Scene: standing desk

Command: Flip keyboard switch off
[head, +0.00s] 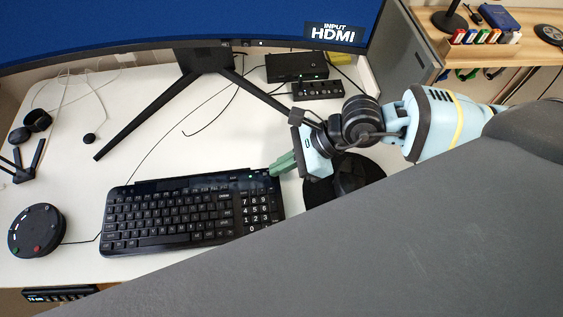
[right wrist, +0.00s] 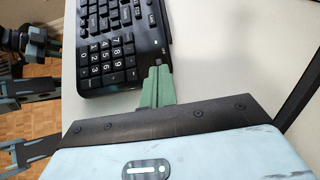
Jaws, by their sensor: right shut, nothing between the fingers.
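The black keyboard (head: 185,212) lies on the white desk, its number pad at the right end. The right wrist view shows its number-pad end (right wrist: 110,45). My right gripper (head: 274,170) has green fingers, pressed together and empty, at the keyboard's top right corner. In the right wrist view the fingertips (right wrist: 159,68) are right at the keyboard's edge, by a small dark piece that may be the switch (right wrist: 158,59). I cannot tell whether they touch it or how the switch is set.
A monitor (head: 180,22) reading "INPUT HDMI" stands behind on a dark V-shaped stand (head: 150,113). A round black controller (head: 37,230) sits left of the keyboard. A black box (head: 296,67) and a small button unit (head: 318,90) are at the back. The desk's left middle is mostly clear.

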